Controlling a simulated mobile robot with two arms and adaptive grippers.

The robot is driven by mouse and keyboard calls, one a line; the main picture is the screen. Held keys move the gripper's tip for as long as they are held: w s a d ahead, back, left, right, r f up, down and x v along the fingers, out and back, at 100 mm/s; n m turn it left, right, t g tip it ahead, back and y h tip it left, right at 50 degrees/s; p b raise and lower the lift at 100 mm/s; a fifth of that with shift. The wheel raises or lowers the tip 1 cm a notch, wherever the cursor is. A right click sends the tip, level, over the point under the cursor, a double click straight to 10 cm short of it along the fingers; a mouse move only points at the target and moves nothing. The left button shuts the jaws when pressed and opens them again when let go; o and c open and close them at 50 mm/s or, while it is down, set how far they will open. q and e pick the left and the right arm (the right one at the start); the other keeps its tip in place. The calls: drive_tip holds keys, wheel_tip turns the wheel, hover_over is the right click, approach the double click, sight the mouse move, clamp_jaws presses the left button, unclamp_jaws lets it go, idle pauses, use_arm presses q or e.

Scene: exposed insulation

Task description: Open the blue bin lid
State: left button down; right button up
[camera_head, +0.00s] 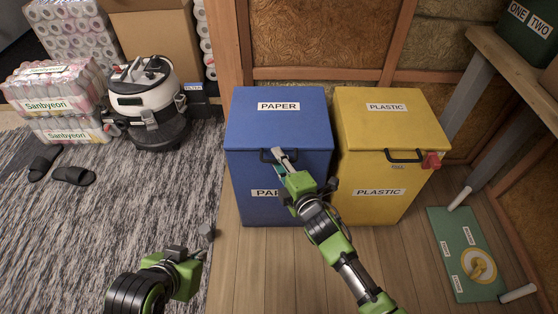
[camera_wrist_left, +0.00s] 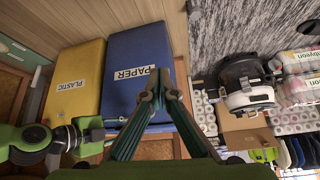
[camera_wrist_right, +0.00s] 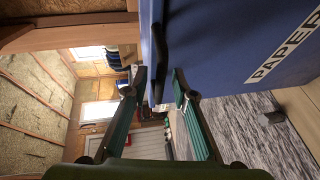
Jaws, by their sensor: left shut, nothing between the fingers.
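The blue bin (camera_head: 278,185), labelled PAPER, stands with its flat lid (camera_head: 278,127) closed. A dark handle (camera_head: 265,156) is on its upper front. My right gripper (camera_head: 284,158) is at this handle. In the right wrist view, my right gripper (camera_wrist_right: 159,76) has its fingers apart, with the handle (camera_wrist_right: 158,50) lined up between the tips; whether they touch it is unclear. My left gripper (camera_head: 207,234) is low over the rug, left of and apart from the bin. In the left wrist view, its fingertips (camera_wrist_left: 160,78) meet with nothing between them.
A vacuum cleaner (camera_head: 146,100) and wrapped packs (camera_head: 62,100) are at left. A green board (camera_head: 462,250) lies at right.

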clamp_jaws()
